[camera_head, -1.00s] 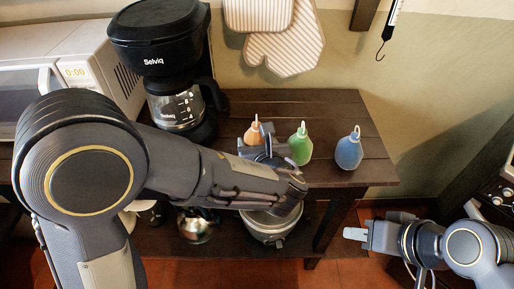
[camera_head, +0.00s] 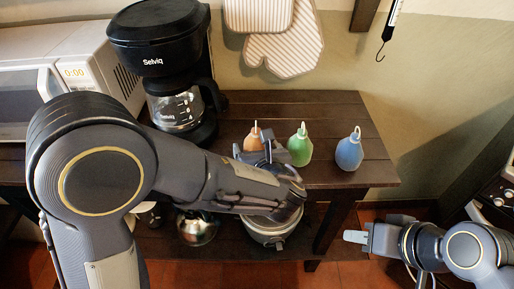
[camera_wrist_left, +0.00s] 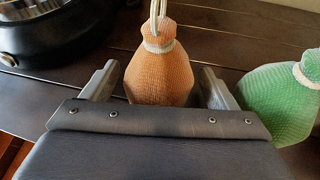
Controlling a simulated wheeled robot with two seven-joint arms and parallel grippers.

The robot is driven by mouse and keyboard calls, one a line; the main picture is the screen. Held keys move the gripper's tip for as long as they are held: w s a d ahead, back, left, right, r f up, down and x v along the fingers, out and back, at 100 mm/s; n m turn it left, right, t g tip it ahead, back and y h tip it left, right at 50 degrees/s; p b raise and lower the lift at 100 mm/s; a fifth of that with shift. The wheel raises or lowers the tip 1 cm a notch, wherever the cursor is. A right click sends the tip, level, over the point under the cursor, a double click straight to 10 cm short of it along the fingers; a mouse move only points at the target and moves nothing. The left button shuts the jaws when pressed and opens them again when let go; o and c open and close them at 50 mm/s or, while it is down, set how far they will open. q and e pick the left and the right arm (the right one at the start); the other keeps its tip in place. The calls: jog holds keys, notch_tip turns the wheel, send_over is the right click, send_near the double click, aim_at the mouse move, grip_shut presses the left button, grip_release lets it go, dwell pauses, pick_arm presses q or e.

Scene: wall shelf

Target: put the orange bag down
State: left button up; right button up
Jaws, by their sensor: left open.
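The orange bag (camera_head: 253,139) stands upright on the dark wooden table, its pale cord loop on top. It also shows in the left wrist view (camera_wrist_left: 158,85). My left gripper (camera_head: 262,155) is low at the bag, with one finger on each side of it. In the left wrist view the jaws (camera_wrist_left: 158,76) are open, with a narrow gap visible beside the bag. The bag's lower front is hidden by the gripper. My right gripper (camera_head: 356,236) is off the table's right front, away from the bag; its jaw opening is unclear.
A green bag (camera_head: 300,147) stands close to the right of the orange one, and a blue bag (camera_head: 349,152) farther right. A black coffee maker (camera_head: 165,70) stands to the left. A metal pot (camera_head: 270,228) is on the lower shelf. The table's right end is clear.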

pick_arm(q)
jog(key=v, duration=1.2)
jog(key=shift+p, duration=0.4)
jog(key=shift+r, duration=0.1)
jog(key=s+a+f+n+g, duration=0.1)
jog(key=a+n+g, duration=0.2)
jog(key=a+n, duration=0.3)
jog(key=s+a+f+n+g+y, duration=0.1)
jog(key=s+a+n+g, duration=0.2)
jog(key=a, duration=0.4)
jog(key=a+f+n+g, duration=0.2)
jog(key=a+n, duration=0.4)
jog(key=a, duration=0.1)
jog(key=s+a+n+h, duration=0.1)
jog(key=s+n+h, duration=0.3)
jog(key=n, duration=0.6)
jog(key=s+a+r+n+h, duration=0.1)
jog(key=s+n, duration=0.4)
jog(key=n, duration=0.6)
jog(key=a+h, duration=0.1)
jog(key=h, duration=0.1)
jog(key=shift+a+h, duration=0.2)
jog(key=shift+h, duration=0.2)
jog(key=shift+r, duration=0.15)
